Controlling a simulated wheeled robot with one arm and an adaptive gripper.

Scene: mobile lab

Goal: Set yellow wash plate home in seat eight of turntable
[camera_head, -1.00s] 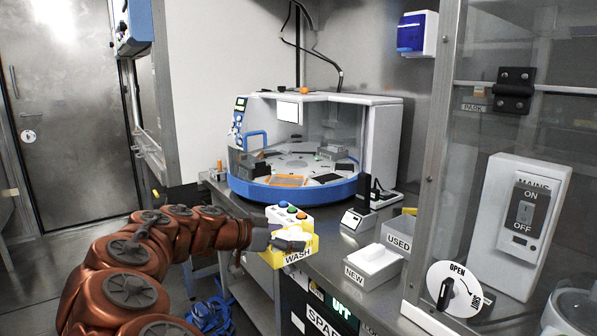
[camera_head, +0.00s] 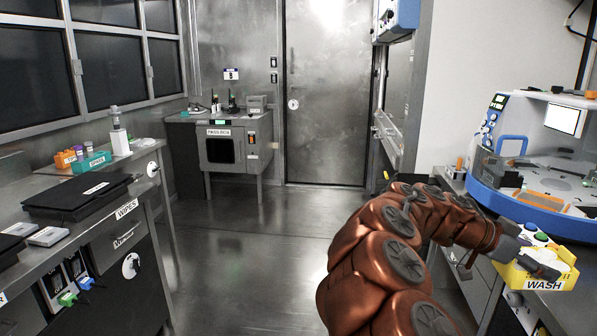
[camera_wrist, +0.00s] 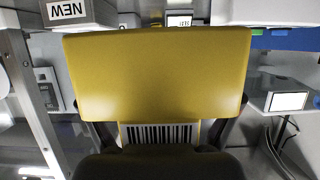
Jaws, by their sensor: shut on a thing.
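The yellow wash plate (camera_head: 541,283), with a WASH label on its side, is at the lower right of the head view. It fills the middle of the wrist view (camera_wrist: 160,75), with a barcode on its near edge. My gripper (camera_head: 540,268) is shut on it; in the wrist view dark fingers (camera_wrist: 160,132) grip its two sides. The turntable (camera_head: 565,172) sits inside the blue-rimmed machine at the right edge, beyond and above the held plate. An orange plate (camera_head: 540,200) lies near its front. Part of the turntable is cut off; no seat numbers are readable.
The machine's blue rim (camera_head: 520,208) curves along its front. A box with coloured buttons (camera_head: 541,239) stands close behind the plate. A left bench (camera_head: 60,222) carries a black case (camera_head: 80,196). A pass box (camera_head: 222,145) stands by the far door. The middle floor is clear.

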